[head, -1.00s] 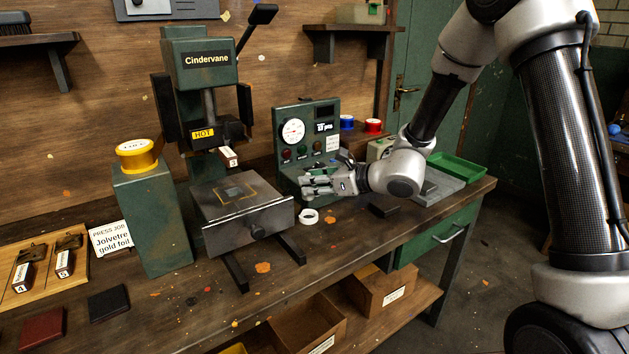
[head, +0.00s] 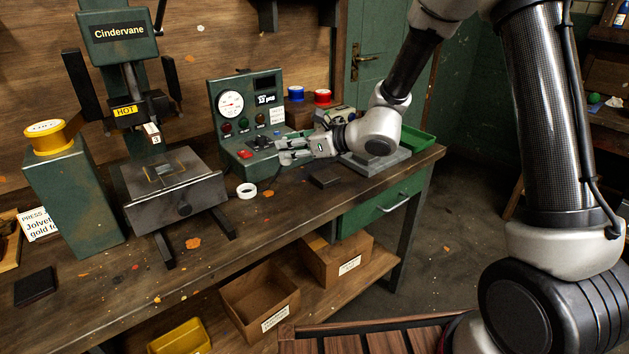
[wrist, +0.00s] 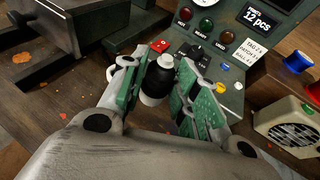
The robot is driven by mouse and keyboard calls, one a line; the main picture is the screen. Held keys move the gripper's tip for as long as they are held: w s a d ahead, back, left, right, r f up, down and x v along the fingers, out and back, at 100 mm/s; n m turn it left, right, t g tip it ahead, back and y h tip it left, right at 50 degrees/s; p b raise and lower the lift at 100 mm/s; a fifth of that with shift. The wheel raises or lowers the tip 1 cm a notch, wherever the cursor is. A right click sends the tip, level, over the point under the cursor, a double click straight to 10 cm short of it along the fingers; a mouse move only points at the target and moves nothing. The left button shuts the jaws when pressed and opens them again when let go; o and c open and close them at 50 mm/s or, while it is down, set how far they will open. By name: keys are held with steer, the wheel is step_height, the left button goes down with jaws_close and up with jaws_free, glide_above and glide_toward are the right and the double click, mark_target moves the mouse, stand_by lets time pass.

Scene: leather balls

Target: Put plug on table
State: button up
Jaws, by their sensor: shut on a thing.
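The plug (wrist: 157,82), a small black and white piece, sits between my fingers in the wrist view. My gripper (wrist: 162,66) is shut on it. In the head view my gripper (head: 284,152) is in front of the green control box (head: 232,108), low over the table. The plug cannot be made out clearly there. The wooden table (head: 300,205) is a stained workbench running under the press and the box. Whether the plug touches the table or the box, I cannot tell.
The press (head: 175,195) stands at left. A green tray (head: 412,144) is at the right end. The bench front is mostly clear.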

step_height(320, 180, down, 8)
steer(key=shift+f, duration=0.15)
steer(key=shift+f, duration=0.1)
steer(key=o, duration=0.9)
steer(key=shift+o, duration=0.2)
